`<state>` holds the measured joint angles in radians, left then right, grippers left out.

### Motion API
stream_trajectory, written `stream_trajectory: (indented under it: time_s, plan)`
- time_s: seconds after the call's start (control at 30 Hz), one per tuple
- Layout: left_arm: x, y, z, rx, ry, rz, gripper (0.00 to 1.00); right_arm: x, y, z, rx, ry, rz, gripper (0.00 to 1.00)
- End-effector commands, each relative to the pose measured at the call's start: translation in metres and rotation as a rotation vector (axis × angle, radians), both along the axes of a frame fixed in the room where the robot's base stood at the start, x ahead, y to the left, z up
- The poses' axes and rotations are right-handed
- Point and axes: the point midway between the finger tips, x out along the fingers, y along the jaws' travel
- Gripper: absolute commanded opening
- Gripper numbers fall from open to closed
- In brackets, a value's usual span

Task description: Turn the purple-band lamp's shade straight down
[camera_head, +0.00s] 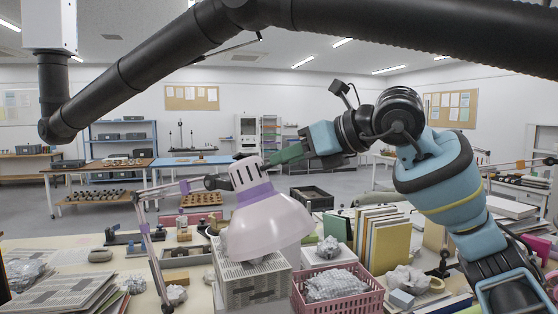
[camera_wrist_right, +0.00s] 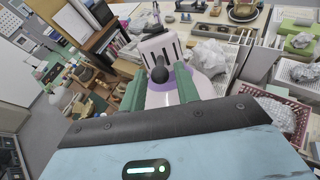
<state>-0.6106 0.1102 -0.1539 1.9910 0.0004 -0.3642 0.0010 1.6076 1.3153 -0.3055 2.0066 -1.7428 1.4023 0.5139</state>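The purple-band lamp's shade (camera_head: 268,222) is pale lilac with a purple band and a white slotted cap. It hangs tilted from a jointed arm (camera_head: 150,240) on its left, its mouth toward the lower right. My right gripper (camera_head: 272,158) reaches in from the right, just above and right of the cap. In the right wrist view its two green fingers (camera_wrist_right: 160,88) stand apart, with the lamp's dark knob (camera_wrist_right: 160,74) and part of the shade seen between them. I see no clear contact with the lamp. My left gripper is not in view.
Below the shade stands a grey slotted box (camera_head: 250,290), with a pink basket (camera_head: 345,297) of wrapped pieces to its right. Upright books and folders (camera_head: 385,240) stand behind the basket. Small tools and pieces crowd the table's left side. Space above the lamp is open below a black overhead arm.

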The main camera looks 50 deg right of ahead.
Motion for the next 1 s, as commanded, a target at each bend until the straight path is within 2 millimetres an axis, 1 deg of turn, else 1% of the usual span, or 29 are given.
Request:
stream_trajectory:
  time_s: [0.1,0.23,0.37,0.57,0.67,0.8,0.83,1.0]
  plan:
    - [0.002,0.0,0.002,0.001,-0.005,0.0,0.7,0.014,0.003,-0.006,0.001,0.001,0.002,0.32]
    - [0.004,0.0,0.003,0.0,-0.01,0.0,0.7,0.024,0.005,-0.01,0.0,0.0,0.001,0.32]
    - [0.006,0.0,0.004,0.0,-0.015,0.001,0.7,0.027,0.005,-0.011,0.0,0.001,0.0,0.32]
    - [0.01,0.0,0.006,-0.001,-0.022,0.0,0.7,0.027,0.005,-0.012,-0.001,0.001,0.0,0.32]
    - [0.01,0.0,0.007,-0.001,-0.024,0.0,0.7,0.027,0.005,-0.012,-0.001,0.0,0.0,0.21]
    - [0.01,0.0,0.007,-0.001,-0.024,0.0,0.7,0.027,0.005,-0.012,-0.001,0.0,0.0,0.03]
    - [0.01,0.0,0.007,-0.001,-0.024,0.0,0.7,0.027,0.005,-0.011,-0.001,0.0,0.0,0.0]
    - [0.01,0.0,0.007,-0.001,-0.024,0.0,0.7,0.027,0.005,-0.011,-0.001,0.0,0.0,0.0]
